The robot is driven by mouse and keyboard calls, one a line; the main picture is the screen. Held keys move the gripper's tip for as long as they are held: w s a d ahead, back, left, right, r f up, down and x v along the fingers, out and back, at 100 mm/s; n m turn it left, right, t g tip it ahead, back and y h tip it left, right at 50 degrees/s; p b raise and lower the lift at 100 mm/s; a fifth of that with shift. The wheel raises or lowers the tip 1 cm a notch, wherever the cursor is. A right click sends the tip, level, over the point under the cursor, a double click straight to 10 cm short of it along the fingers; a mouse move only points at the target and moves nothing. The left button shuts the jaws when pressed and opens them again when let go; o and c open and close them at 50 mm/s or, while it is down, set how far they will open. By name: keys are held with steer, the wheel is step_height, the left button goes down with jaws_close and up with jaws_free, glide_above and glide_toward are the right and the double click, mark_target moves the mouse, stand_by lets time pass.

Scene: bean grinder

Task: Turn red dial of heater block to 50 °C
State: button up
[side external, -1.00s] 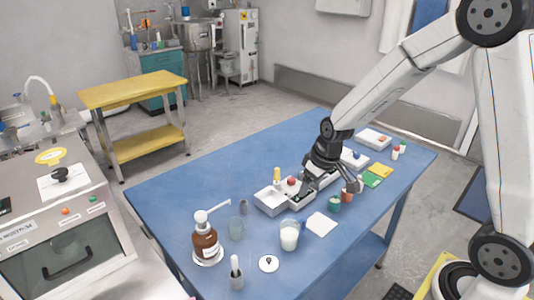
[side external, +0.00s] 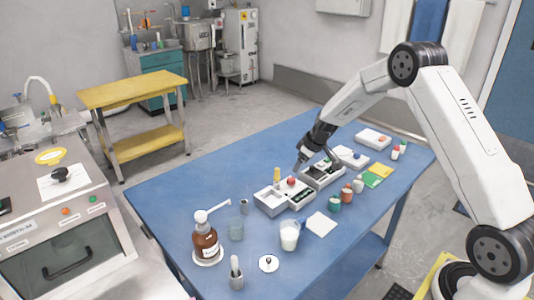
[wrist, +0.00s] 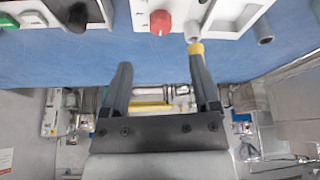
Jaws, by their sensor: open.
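The heater block is a white box (side external: 270,204) on the blue table, with the red dial (side external: 291,181) on it. In the wrist view the red dial (wrist: 160,22) stands at the top, with a white pointer mark whose reading I cannot make out. My gripper (side external: 314,165) is close above and to the right of the dial in the side view. In the wrist view its two fingers (wrist: 160,65) are spread and empty, and the dial lies beyond the tips, between their lines. The scale numbers are too small to read.
A yellow-topped stick (wrist: 196,47) stands close to the right finger. A neighbouring white unit has a black dial (wrist: 77,17). Small jars (side external: 346,193), a milky beaker (side external: 289,236) and a brown bottle (side external: 205,243) stand on the table (side external: 170,195). The table's left part is clear.

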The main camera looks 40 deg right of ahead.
mark_target(292, 179)
steer(key=shift+f, duration=0.15)
steer(key=shift+x, duration=3.7)
jaws_close()
